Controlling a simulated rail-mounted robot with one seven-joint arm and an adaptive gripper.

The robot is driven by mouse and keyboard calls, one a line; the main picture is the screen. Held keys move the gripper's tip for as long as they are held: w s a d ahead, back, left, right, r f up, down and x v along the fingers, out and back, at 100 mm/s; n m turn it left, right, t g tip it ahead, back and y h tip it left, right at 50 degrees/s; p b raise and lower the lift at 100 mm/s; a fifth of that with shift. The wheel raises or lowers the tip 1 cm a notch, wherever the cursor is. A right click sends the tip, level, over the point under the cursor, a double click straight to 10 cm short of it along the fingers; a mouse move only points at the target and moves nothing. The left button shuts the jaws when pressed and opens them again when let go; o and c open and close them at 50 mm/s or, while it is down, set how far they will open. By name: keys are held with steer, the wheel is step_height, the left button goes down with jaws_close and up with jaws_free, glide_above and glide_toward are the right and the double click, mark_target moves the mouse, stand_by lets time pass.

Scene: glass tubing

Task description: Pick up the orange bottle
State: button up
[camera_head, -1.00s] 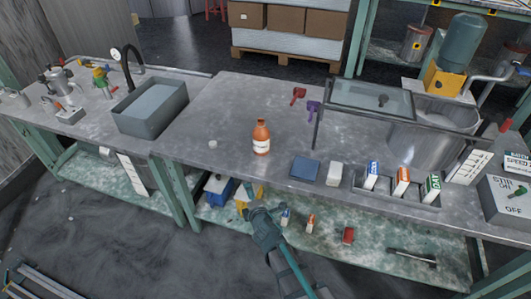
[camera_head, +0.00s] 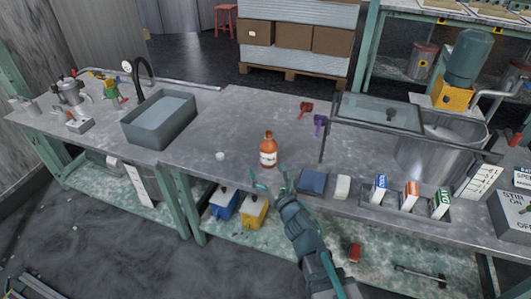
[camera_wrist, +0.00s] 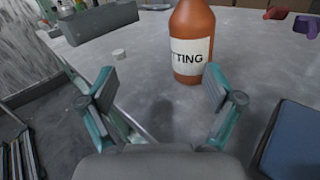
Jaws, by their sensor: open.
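The orange bottle (camera_head: 268,148) stands upright on the grey metal bench (camera_head: 215,150), near its front edge. It has a white label; in the wrist view the bottle (camera_wrist: 192,25) shows the letters "TTING" on the label, and its top is cut off. My gripper (camera_head: 272,183) is at the bench's front edge, just in front of the bottle. In the wrist view my gripper (camera_wrist: 160,85) has its two fingers spread wide, with nothing between them. The bottle is beyond the fingertips, right of the middle and closer to the right finger.
A small white cap (camera_head: 220,156) lies left of the bottle. A blue box (camera_head: 312,181) and a white block (camera_head: 342,187) sit right of my gripper. Red (camera_head: 306,108) and purple (camera_head: 320,122) items lie behind. A sink basin (camera_head: 160,119) is at left.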

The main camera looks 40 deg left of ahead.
mark_target(268, 152)
steer(key=w+d, duration=0.1)
steer(key=w+d+t, duration=0.1)
steer(key=d, duration=0.1)
steer(key=shift+f+h, duration=0.15)
steer(key=shift+h, duration=0.25)
steer(key=shift+w, duration=0.3)
steer(key=p+x, duration=0.1)
steer(key=x, duration=0.9)
steer(key=shift+w+a+f, duration=0.1)
steer(key=shift+w+a, duration=0.1)
steer(key=shift+c, duration=0.2)
steer(key=c, duration=1.3)
